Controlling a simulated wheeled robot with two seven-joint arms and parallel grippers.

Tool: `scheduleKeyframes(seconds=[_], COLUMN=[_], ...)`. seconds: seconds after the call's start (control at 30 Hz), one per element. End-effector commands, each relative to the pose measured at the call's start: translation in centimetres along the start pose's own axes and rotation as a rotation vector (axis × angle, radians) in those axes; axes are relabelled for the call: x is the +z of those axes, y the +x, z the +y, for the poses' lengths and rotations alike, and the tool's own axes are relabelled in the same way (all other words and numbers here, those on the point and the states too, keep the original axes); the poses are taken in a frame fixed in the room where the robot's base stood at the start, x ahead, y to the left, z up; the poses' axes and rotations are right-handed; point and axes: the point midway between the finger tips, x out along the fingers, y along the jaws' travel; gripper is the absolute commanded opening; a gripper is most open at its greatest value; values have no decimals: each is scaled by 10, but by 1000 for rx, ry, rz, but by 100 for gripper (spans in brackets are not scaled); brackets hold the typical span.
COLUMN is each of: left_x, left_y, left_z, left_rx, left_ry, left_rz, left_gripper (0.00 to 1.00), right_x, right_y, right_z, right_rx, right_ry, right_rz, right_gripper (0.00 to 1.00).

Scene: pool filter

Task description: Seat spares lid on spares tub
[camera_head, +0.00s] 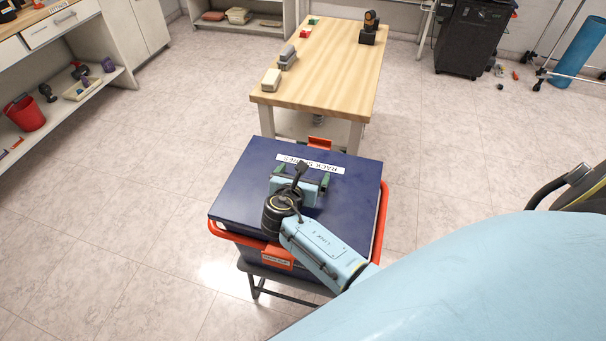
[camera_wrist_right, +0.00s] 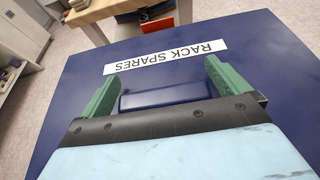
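The spares lid (camera_head: 240,190) is a wide dark blue panel with a white "RACK SPARES" label. It lies over the spares tub (camera_head: 381,215), whose red rim shows along the right and front left. I cannot tell whether the lid is fully down. My right gripper (camera_head: 299,180) is over the lid's middle. My arm hides part of the lid's front right. My left gripper is not in view.
The tub rests on a low dark stand (camera_head: 290,302). A red latch (camera_head: 277,257) shows at its front. A wooden table (camera_head: 325,65) holding small items stands just behind. Shelves with a red bucket (camera_head: 26,113) are at left. Floor left of the tub is clear.

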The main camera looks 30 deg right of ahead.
Motion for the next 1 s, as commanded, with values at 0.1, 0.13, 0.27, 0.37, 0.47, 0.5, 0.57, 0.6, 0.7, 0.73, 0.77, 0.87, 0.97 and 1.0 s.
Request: scheduleKeyframes(seconds=[0.1, 0.13, 0.27, 0.37, 0.47, 0.5, 0.57, 0.6, 0.7, 0.73, 0.77, 0.87, 0.97, 1.0], left_x=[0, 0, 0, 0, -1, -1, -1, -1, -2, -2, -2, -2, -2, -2], left_y=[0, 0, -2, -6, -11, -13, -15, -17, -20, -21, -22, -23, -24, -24], left_z=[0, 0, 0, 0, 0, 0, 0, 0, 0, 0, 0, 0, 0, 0], left_rx=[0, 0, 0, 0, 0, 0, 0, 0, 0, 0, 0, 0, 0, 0], left_ry=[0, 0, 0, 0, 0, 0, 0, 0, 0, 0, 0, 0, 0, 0], left_rz=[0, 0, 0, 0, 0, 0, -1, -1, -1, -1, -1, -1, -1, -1], left_gripper=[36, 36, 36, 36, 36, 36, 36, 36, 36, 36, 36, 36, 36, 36], right_x=[-1, -1, -1, 0, 0, 0, 0, 0, 0, 0, 0, 0, 0, 0], right_y=[0, 0, -6, -20, -41, -50, -64, -74, -95, -101, -106, -120, -129, -131], right_z=[0, 0, 0, 0, 0, 0, 0, 0, 0, 0, 0, 0, 0, 0], right_rx=[-1, -1, 0, 1, 2, 2, 1, 2, 2, 0, 0, 0, 0, 0], right_ry=[-1, -1, -1, -1, 0, 1, 0, 1, 0, 0, 1, 0, 0, -1], right_rz=[2, 2, 2, 3, 4, 4, 3, 3, 3, 3, 3, 2, 1, 0], right_gripper=[100, 100, 100, 100, 100, 100, 100, 100, 100, 100, 100, 100, 100, 100])
